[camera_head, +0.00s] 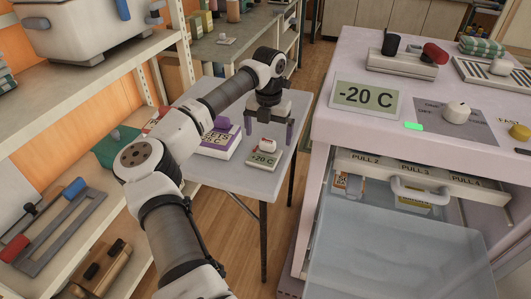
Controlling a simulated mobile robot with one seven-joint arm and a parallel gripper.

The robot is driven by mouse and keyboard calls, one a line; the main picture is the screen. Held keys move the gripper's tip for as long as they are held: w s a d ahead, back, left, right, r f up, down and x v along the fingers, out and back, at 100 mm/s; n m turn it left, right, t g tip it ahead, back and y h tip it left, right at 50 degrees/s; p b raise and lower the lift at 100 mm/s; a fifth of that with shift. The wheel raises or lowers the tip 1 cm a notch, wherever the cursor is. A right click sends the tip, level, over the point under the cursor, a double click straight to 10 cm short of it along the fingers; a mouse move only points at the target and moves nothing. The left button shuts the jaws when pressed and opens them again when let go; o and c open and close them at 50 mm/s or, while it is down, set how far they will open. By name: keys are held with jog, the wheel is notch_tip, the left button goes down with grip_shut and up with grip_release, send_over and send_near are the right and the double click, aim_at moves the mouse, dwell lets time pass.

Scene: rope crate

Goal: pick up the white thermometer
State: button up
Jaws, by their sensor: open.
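A small white thermometer (262,160) with a "-20 C" face lies on the grey side table (228,181). A white knob-like piece with a little red shows at its back. My gripper (269,133) points down above it, with its two fingers apart and nothing between them. The fingers look to be over the back part of the thermometer; I cannot tell the exact height gap.
A purple and white box (219,140) stands just left of the thermometer. A larger "-20 C" sign (366,97) lies on the pink-white counter (345,60) at right, above an open drawer (400,245).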

aim_at(267, 141)
jog(key=shift+s+a+f+p, duration=0.1)
jog(key=shift+f+p, duration=0.2)
jog(key=shift+f, duration=1.1)
jog(key=shift+a+f+p, duration=0.1)
jog(key=shift+f+p, duration=0.15)
jog(key=shift+f, duration=1.1)
jog(key=shift+c, duration=0.4)
jog(key=c, duration=1)
jog(key=shift+c, duration=0.2)
jog(key=shift+r, duration=0.15)
notch_tip(267, 141, up, 20)
jog(key=b, duration=0.1)
